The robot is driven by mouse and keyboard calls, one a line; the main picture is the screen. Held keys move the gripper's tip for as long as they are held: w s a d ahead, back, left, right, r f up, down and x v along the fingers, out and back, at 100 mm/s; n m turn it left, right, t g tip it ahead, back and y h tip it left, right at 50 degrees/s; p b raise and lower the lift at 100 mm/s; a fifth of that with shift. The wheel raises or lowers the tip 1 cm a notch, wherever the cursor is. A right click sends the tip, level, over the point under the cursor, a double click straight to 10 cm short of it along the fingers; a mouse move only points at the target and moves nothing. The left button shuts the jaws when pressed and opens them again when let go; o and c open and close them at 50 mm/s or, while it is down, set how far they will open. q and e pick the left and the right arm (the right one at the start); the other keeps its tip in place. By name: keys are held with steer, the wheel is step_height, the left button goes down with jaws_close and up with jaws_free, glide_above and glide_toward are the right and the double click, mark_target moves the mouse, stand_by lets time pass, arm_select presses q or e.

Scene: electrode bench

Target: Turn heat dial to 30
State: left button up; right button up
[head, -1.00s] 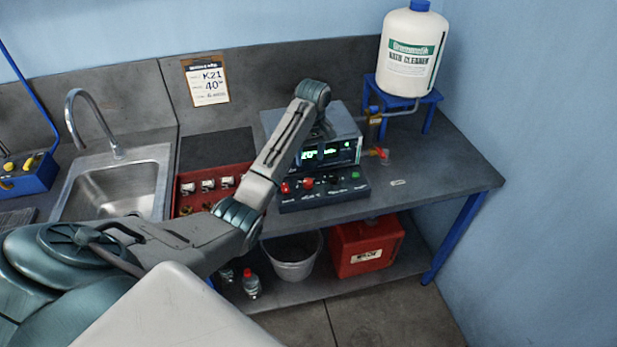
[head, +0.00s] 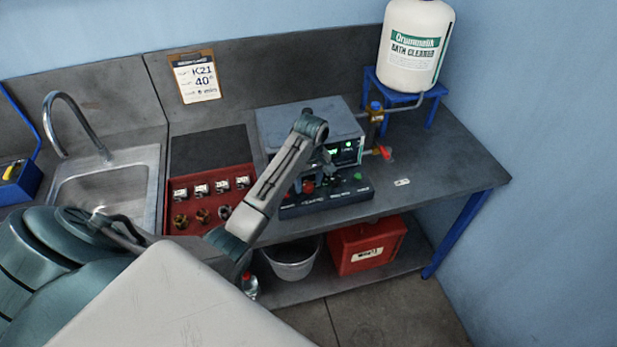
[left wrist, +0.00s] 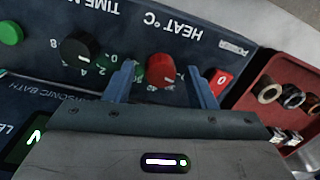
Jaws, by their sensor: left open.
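The heat dial is a red knob with a white pointer mark (left wrist: 161,70), under upside-down "HEAT °C" lettering in the left wrist view. In the head view its red top (head: 308,187) shows on the front panel of the ultrasonic bath (head: 310,125). My left gripper (left wrist: 160,77) is open, its blue fingers on either side of the red knob. I cannot tell whether they touch it. In the head view the gripper (head: 312,174) is over the panel, partly hidden by its arm. The scale number at the pointer is too unclear to read. My right gripper is not in view.
A black time knob (left wrist: 82,50) and a red power switch (left wrist: 222,80) flank the dial. A red tray of small parts (head: 213,197) stands left of the bath. A card (head: 194,76) reads K21 and 40°. A red tap lever (head: 383,153) is at right.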

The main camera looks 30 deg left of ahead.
arm_select(q)
steer(key=c, duration=1)
steer(key=m, duration=0.5)
steer(key=shift+r+m, duration=0.1)
steer(key=shift+m, duration=1.2)
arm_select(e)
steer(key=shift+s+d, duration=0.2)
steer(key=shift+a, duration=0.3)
arm_select(q)
steer(key=o, duration=1)
